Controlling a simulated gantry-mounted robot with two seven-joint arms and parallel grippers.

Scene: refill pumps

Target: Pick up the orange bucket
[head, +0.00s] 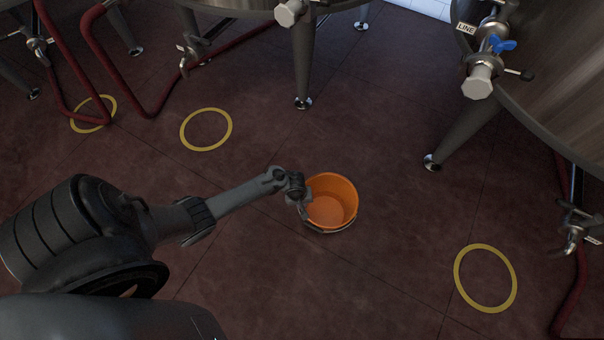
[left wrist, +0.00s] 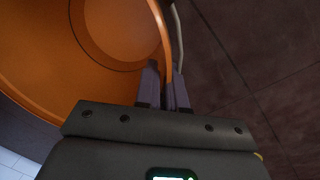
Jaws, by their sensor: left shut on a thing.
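The orange bucket (head: 330,203) is in the middle of the head view, with its open top facing up and its inside empty. A thin handle hangs along its near side. My left gripper (head: 303,196) is at the bucket's left rim. In the left wrist view the bucket (left wrist: 100,40) fills the upper left, and my left gripper (left wrist: 165,88) is shut on its rim, one finger inside the wall and one outside. I cannot tell whether the bucket's base touches the floor. My right gripper is not in view.
Yellow rings (head: 206,130) mark the dark red floor, with another ring (head: 485,278) at the lower right. Steel tanks (head: 560,70) on legs stand at the back and right. Red hoses (head: 150,105) run at the upper left. The floor around the bucket is clear.

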